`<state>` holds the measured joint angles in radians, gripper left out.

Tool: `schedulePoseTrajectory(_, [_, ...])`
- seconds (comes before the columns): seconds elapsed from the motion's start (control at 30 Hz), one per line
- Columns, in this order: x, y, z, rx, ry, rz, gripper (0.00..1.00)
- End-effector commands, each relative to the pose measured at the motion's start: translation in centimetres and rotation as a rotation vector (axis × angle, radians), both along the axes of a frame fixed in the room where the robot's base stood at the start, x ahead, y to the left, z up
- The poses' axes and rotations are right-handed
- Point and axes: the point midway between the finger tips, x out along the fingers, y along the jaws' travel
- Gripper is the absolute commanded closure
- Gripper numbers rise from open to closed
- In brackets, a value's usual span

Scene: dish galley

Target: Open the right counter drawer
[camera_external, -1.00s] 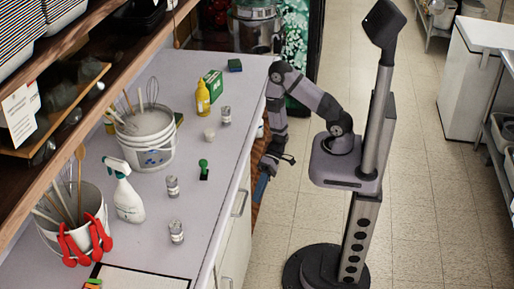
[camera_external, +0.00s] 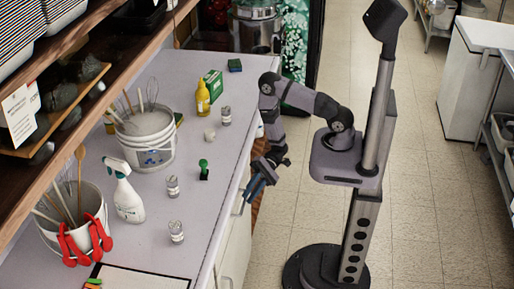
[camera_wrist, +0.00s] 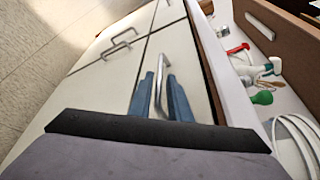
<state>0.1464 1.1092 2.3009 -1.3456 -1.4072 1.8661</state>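The white counter front (camera_wrist: 190,60) fills the middle of the wrist view, with dark seams between its panels. A metal bar handle (camera_wrist: 160,80) on one panel stands between the two blue fingers of my gripper (camera_wrist: 160,92). The fingers are apart, one on each side of the bar; whether they touch it is hard to tell. In the external view my gripper (camera_external: 256,190) is at the counter front, just below the countertop edge. It partly covers the handle (camera_external: 238,207) there. The panels look flush, with no drawer standing out.
Another pair of handles (camera_wrist: 121,42) is farther along the front. The countertop (camera_external: 215,170) holds a spray bottle (camera_external: 127,195), buckets of utensils (camera_external: 146,140), shakers (camera_external: 173,187) and a yellow bottle (camera_external: 203,99). The floor (camera_external: 425,215) beside my base is clear.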

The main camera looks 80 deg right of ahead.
Motion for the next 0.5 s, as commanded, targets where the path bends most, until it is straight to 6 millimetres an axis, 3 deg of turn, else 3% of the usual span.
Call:
schedulePoseTrajectory(0.2, [0.7,2.5,-0.5,0.0,-0.001,0.006,0.83])
schedulePoseTrajectory(0.5, [1.4,4.6,-1.0,0.0,-0.001,0.002,0.83])
